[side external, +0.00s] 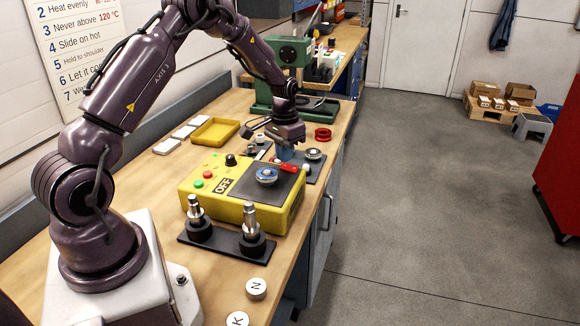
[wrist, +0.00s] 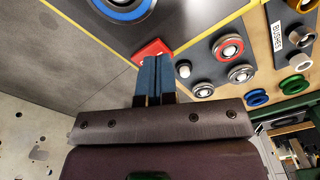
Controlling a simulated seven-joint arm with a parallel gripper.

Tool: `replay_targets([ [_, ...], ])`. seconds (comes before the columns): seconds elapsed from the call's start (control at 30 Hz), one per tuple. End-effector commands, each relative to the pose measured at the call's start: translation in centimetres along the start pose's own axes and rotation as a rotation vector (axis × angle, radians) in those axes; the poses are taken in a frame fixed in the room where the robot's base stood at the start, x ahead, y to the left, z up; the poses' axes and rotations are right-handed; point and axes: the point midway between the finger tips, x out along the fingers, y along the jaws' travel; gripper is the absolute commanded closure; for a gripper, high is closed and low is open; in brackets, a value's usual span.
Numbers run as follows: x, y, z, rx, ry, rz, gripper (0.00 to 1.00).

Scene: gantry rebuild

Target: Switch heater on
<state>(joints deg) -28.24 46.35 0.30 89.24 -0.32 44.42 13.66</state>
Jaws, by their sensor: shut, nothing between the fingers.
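The heater (side external: 205,205) is a yellow box on the bench with a dark top plate (side external: 245,186). A red piece (side external: 289,168) sits at the heater's far edge. My gripper (side external: 285,157) is shut and empty, its blue fingers pointing down just above or at this red piece (wrist: 152,48); I cannot tell whether they touch.
Beyond the heater is a dark plate with bearings (wrist: 228,46) and a small white peg (wrist: 183,69). Two metal shafts (side external: 250,218) stand upright on a black base in front. A yellow tray (side external: 214,131) lies behind left. A green press (side external: 287,52) stands at the back.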

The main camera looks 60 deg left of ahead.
Motion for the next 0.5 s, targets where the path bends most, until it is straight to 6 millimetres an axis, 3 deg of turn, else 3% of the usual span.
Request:
replay_targets([
  [0.5, 0.79, 0.00, -0.01, 0.000, 0.000, 0.000, 1.00],
])
